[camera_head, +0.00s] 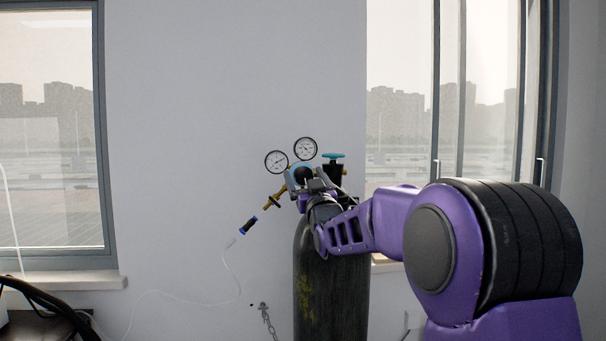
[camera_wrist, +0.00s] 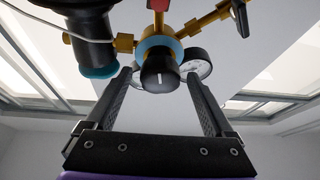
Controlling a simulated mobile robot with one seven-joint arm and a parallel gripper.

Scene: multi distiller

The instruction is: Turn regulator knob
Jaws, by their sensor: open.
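The regulator knob (camera_wrist: 160,74) is a black round knob with a white mark and a blue collar behind it. In the wrist view it sits between the two fingertips of my open gripper (camera_wrist: 162,80), with a gap visible on either side. In the head view my gripper (camera_head: 312,186) is at the regulator, on top of the dark gas cylinder (camera_head: 330,270). It largely hides the knob there, and a blue part of the regulator (camera_head: 291,180) shows beside it. Two round gauges, one left (camera_head: 277,161) and one upper right (camera_head: 305,148), stand above the regulator.
A cylinder valve with a teal handwheel (camera_head: 333,155) stands close to the right of the regulator. A brass outlet (camera_head: 275,199) with a blue-and-black hose end (camera_head: 249,226) points down left, trailing a thin pale tube. A chain (camera_head: 268,320) hangs by the wall. Windows flank the wall.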

